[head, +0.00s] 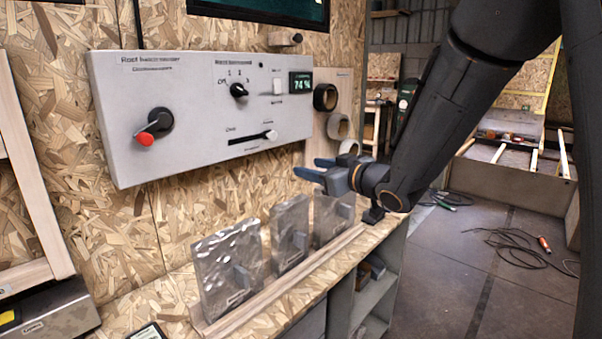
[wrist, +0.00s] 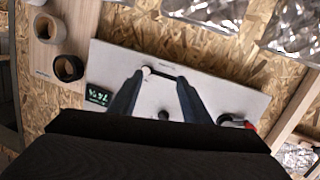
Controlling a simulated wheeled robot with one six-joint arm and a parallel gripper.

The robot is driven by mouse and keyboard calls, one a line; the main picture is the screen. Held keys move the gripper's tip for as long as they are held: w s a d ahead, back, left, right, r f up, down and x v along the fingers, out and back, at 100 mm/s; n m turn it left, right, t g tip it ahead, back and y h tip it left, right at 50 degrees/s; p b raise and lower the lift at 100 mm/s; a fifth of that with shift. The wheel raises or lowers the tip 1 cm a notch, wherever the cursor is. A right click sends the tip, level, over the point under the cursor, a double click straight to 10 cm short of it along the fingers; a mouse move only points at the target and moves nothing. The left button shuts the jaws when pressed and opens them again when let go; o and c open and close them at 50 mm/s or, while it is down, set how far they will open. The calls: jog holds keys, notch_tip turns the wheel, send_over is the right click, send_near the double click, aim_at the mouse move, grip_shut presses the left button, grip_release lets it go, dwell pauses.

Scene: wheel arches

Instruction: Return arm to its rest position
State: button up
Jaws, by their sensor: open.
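My arm comes in from the upper right of the head view. My gripper (head: 312,168) hangs in front of the right end of a grey control panel (head: 200,135), above the shelf. Its two blue-tipped fingers are apart with nothing between them. In the wrist view the fingers (wrist: 155,88) point at the panel (wrist: 215,92), with the slider's slot between and beyond their tips. The slider's pale knob (head: 271,135) is at the right end of its slot. I cannot tell whether a finger touches the panel.
Three clear-wrapped plates (head: 228,268) stand in a wooden rack on the shelf below my gripper. A red-tipped lever (head: 145,139), a black knob (head: 238,90) and a display reading 74 % (head: 301,84) are on the panel. Tape rolls (head: 325,97) hang to its right. Cables (head: 510,245) lie on the floor.

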jog(key=s+d+f+m+g+h, duration=0.2)
jog(key=s+d+f+m+h, duration=0.15)
jog(key=d+f, duration=0.25)
jog(key=s+d+f+m+g+h, duration=0.2)
jog(key=s+d+f+h, duration=0.1)
jog(key=d+f+h, duration=0.3)
jog(key=s+d+f+m+g, duration=0.2)
jog(key=s+f+g, duration=0.2)
jog(key=s, duration=0.8)
jog(key=s+d+f+m+g, duration=0.1)
jog(key=s+f+g, duration=0.3)
jog(key=s, duration=0.8)
jog(key=shift+d+f+m, duration=0.35)
jog(key=shift+d+f, duration=0.25)
jog(key=shift+d, duration=0.05)
dwell(0.8)
jog(key=shift+c, duration=0.4)
